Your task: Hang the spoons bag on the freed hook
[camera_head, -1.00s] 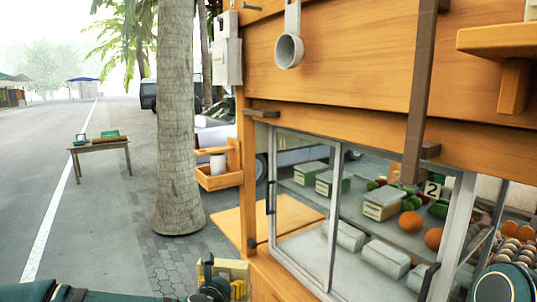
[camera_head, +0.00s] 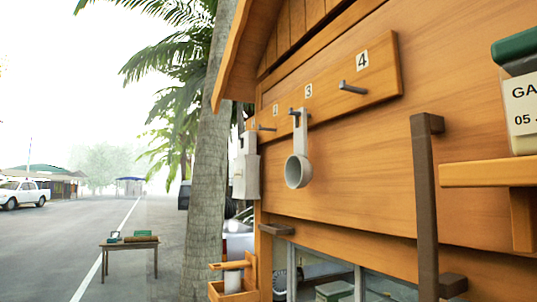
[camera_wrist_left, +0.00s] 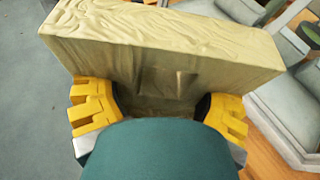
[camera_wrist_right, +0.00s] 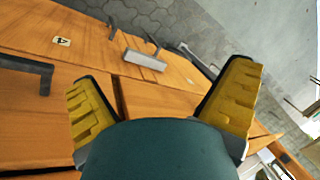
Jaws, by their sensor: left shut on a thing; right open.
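My left gripper (camera_wrist_left: 160,98) is shut on a wrinkled beige bag (camera_wrist_left: 165,45) in the left wrist view; no label shows on it, so I cannot tell its contents. In the head view a wooden hook rail (camera_head: 385,75) runs across the stall front. The hook (camera_head: 352,88) below label 4 is bare. A grey scoop (camera_head: 298,171) hangs near label 3, and a pale bag (camera_head: 246,172) hangs at the rail's left end. My right gripper (camera_wrist_right: 160,78) is open and empty in the right wrist view. Neither gripper shows in the head view.
A dark upright bar (camera_head: 425,200) stands out from the wall, right of the hooks. A wooden shelf (camera_head: 490,174) with a labelled container (camera_head: 520,105) juts out at the right. A tree trunk (camera_head: 208,170) stands left of the stall.

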